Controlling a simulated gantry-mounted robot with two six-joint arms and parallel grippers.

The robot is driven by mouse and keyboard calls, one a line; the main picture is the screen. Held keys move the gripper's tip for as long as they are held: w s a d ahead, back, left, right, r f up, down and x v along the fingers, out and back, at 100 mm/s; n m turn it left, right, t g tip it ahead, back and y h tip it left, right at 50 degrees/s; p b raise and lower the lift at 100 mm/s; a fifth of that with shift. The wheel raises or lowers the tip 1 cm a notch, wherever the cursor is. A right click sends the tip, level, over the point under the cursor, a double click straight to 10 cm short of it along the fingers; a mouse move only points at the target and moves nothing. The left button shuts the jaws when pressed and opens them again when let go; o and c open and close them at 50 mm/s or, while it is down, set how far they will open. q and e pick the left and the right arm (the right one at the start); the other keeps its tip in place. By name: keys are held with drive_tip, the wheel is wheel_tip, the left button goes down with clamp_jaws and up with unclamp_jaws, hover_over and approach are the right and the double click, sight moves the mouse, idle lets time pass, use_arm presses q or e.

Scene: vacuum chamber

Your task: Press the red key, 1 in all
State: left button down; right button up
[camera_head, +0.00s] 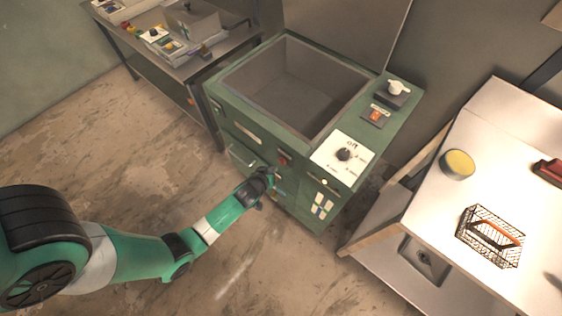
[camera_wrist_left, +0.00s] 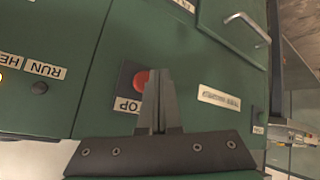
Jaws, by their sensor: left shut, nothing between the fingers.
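The red key (camera_wrist_left: 141,79) is a round red button on a dark plate on the green machine's front, beside a white label (camera_wrist_left: 127,103) ending in "OP". The fingers partly cover it in the left wrist view. In the head view a small red spot (camera_head: 284,158) on the upper front panel appears to be this key. My left gripper (camera_wrist_left: 158,72) is shut and empty, its fingertips overlapping the key's edge in the picture. I cannot tell whether they touch it. In the head view the left gripper (camera_head: 270,175) is close to the machine's front, just below the red spot.
The green machine (camera_head: 232,115) has an open tub, a black dial (camera_head: 344,154) and an orange-red switch (camera_head: 376,114) on top. A metal handle (camera_wrist_left: 248,27) sticks out from its front. A white table (camera_head: 440,215) with a wire basket (camera_head: 490,237) stands at right.

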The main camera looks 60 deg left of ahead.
use_arm(q)
drive_tip(key=s, duration=0.1)
drive_tip(key=s+d, duration=0.1)
drive_tip(key=s+p, duration=0.1)
drive_tip(key=shift+s+d, duration=0.25)
drive_tip(key=shift+s, duration=0.05)
idle(0.7)
